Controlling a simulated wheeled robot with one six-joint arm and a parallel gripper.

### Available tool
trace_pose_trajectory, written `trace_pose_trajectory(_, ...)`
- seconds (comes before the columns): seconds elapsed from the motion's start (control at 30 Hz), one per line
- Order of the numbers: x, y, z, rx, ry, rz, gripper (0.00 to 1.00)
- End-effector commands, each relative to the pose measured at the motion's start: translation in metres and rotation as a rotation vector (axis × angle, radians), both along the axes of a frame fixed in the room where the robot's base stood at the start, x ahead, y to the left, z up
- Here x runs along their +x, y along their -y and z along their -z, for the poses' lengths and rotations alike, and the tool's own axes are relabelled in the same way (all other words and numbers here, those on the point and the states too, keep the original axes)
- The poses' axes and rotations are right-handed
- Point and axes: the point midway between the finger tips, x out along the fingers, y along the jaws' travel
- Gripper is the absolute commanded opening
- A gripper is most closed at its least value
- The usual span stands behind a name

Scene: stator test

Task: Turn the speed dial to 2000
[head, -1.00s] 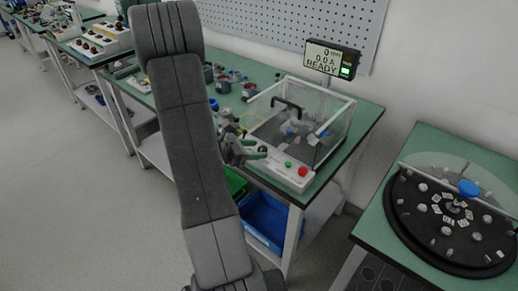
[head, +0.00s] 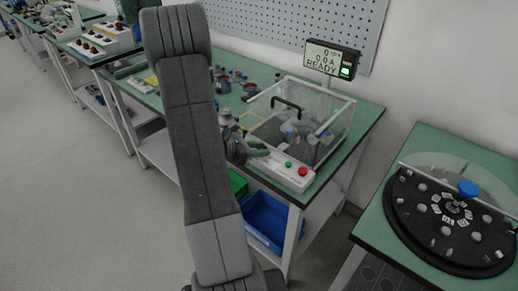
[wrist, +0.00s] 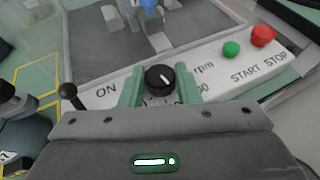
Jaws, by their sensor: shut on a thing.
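The speed dial (wrist: 160,78) is a small black round knob with a white mark, on the white control panel (wrist: 108,80) in the wrist view. The mark points up and slightly left. My gripper (wrist: 158,88) has its green fingers on either side of the dial and is shut on it. The printed scale by the dial is mostly hidden; "rpm" and part of a number show at its right. In the head view, my gripper (head: 259,149) is at the panel's left part, and the dial is hidden there. The display (head: 331,59) reads 0 rpm, 0.0 A, READY.
A black toggle lever (wrist: 72,95) marked ON stands left of the dial. A green START button (wrist: 231,49) and a red STOP button (wrist: 262,36) are at the right. A clear guard box (head: 318,112) stands behind the panel. A round black turntable (head: 400,222) is on the right table.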

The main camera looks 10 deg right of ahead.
Motion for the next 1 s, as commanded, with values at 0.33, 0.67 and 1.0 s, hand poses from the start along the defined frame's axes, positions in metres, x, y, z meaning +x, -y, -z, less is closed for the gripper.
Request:
trace_pose_trajectory(0.33,0.0048,-0.0006,-0.0028,-0.003,0.004,0.230,0.07)
trace_pose_trajectory(0.67,0.0058,-0.0008,-0.0018,-0.001,0.003,0.379,0.07)
trace_pose_trajectory(1.0,0.0055,-0.0007,-0.0016,-0.001,0.002,0.380,0.39)
